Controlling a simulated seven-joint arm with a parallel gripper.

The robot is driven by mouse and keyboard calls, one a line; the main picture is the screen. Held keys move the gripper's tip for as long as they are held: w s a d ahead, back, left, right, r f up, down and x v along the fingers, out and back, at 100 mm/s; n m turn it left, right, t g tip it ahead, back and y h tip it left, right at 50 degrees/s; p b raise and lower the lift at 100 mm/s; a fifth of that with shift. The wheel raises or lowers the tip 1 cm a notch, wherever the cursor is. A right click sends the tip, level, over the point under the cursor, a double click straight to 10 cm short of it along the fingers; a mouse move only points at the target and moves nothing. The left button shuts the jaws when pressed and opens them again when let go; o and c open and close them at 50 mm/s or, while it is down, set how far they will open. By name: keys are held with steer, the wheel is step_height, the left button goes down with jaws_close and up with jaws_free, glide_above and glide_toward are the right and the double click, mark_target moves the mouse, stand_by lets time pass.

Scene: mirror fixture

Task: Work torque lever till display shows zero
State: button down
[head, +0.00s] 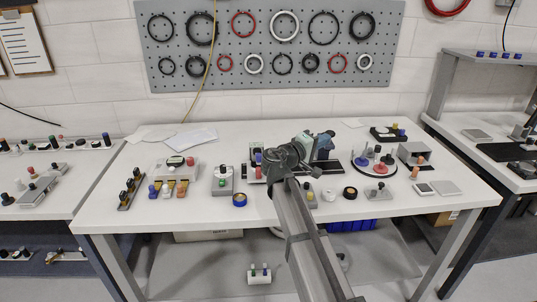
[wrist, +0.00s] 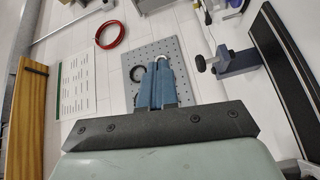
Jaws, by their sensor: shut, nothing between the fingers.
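My gripper (wrist: 157,82) is shut in the wrist view, its two blue fingers side by side with nothing between them. In the head view my arm reaches over the middle of the table, and its wrist hides part of what lies behind. I cannot tell whether this is the torque lever. No display reading is legible. A white box with a round dial (head: 176,161) stands left on the table.
The white table (head: 130,215) holds several small fixtures. A blue tape roll (head: 239,200) lies left of my arm. A pegboard (head: 270,75) with rings hangs behind. The front table strip is mostly clear.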

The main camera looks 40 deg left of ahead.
steer(key=w+d+m+g+y, duration=0.2)
steer(key=w+d+m+g, duration=0.3)
steer(key=w+d+g, duration=0.4)
steer(key=s+a+g+y, duration=0.9)
steer(key=s+a, duration=0.3)
steer(key=a, duration=0.5)
steer(key=s+a+f, duration=0.3)
steer(key=a+f, duration=0.5)
steer(key=shift+s+a+f, duration=0.15)
steer(key=shift+a+f, duration=0.1)
steer(key=shift+a, duration=0.1)
